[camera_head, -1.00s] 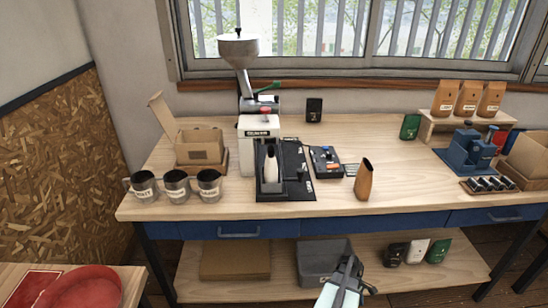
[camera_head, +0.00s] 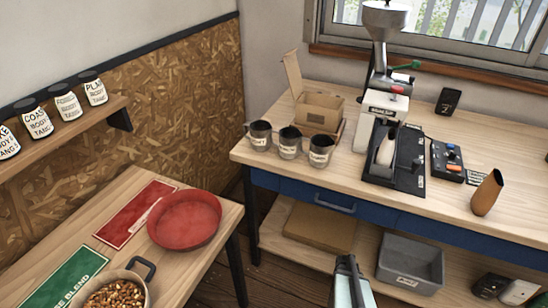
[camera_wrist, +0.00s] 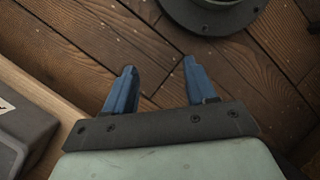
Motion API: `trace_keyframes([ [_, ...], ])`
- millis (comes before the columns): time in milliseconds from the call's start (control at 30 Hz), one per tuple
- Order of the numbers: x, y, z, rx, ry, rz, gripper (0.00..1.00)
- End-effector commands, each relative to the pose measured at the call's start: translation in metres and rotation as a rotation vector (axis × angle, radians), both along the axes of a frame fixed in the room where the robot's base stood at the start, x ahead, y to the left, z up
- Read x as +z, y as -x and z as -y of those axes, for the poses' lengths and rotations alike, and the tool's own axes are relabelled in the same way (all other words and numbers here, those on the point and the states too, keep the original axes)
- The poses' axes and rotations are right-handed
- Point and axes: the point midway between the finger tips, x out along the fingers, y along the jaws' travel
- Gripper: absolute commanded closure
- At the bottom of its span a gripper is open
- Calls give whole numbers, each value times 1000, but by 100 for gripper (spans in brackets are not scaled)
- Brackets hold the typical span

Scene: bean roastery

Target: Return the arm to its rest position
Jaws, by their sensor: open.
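My gripper (camera_wrist: 159,85) shows in the wrist view with its two blue fingers apart and nothing between them. It points down over the wooden floor (camera_wrist: 95,40). In the head view only the pale end of my arm shows at the bottom edge, in front of the workbench's lower shelf; the fingertips are hard to make out there.
The workbench (camera_head: 345,165) holds several labelled metal cups, a cardboard box (camera_head: 320,110), a grinder (camera_head: 380,105) and a brown pouch (camera_head: 487,193). A grey bin (camera_head: 410,262) stands on its lower shelf. At left, a table (camera_head: 210,260) holds a red bowl (camera_head: 184,220) and a pan of beans (camera_head: 115,292).

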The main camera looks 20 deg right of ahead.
Motion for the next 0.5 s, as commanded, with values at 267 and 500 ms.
trace_keyframes([
  [267,1,-5,-78,-5,13,-35,44],
  [500,2,3,-138,-16,32,-70,44],
])
